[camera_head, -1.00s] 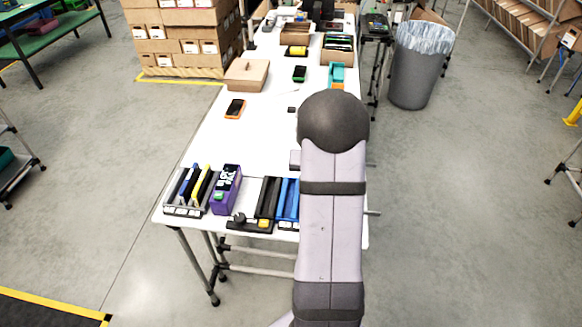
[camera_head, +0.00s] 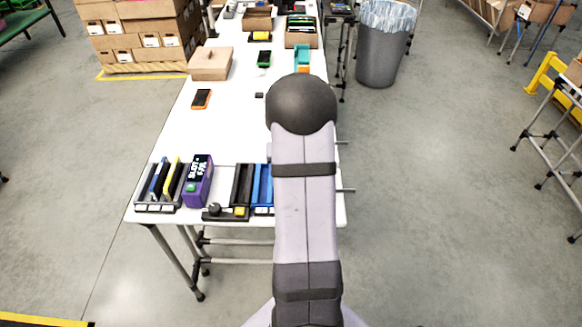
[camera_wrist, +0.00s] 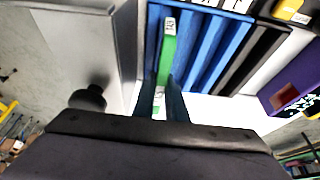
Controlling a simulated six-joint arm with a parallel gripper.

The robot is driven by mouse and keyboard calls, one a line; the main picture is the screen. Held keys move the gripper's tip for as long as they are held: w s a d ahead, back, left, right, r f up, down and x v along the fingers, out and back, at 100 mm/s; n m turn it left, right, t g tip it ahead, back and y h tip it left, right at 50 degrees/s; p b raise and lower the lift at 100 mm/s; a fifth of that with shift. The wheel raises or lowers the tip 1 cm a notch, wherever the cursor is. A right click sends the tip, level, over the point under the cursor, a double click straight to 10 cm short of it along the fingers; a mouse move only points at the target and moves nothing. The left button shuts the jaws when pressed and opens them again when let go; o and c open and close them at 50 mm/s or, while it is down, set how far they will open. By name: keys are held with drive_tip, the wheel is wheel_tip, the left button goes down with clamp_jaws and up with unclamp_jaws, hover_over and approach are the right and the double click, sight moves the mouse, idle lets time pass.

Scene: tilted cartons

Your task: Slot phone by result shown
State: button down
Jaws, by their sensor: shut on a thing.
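My gripper (camera_wrist: 160,98) is shut on a green phone (camera_wrist: 168,55) with a white label on its end. The phone stands on edge at the leftmost slot of the blue rack (camera_wrist: 222,45) in the wrist view. How deep it sits is hidden. In the head view my arm covers the gripper and the held phone; part of the blue rack (camera_head: 263,186) shows beside the arm. The purple tester (camera_head: 198,181) has a black screen with white lettering, only partly legible, and a green patch below. It also shows in the wrist view (camera_wrist: 272,98).
A black rack (camera_head: 242,184) adjoins the blue one. A grey rack (camera_head: 143,206) holds several upright items at the left. A grey block (camera_wrist: 75,50) with a black knob flanks the blue rack. An orange phone (camera_head: 201,99) and a green-edged phone (camera_head: 264,58) lie farther back. Mid-table is mostly clear.

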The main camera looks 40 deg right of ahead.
drive_tip(key=shift+f+b, duration=0.8)
drive_tip(key=shift+f, duration=0.35)
drive_tip(key=shift+f, duration=0.35)
idle(0.3)
idle(0.4)
drive_tip(key=c, duration=1.7)
unclamp_jaws()
drive_tip(key=shift+r+b, duration=0.1)
drive_tip(key=shift+b, duration=0.2)
drive_tip(key=shift+b+v, duration=0.85)
drive_tip(key=shift+v, duration=2.75)
wheel_tip(320, 180, up, 7)
drive_tip(key=p, duration=0.6)
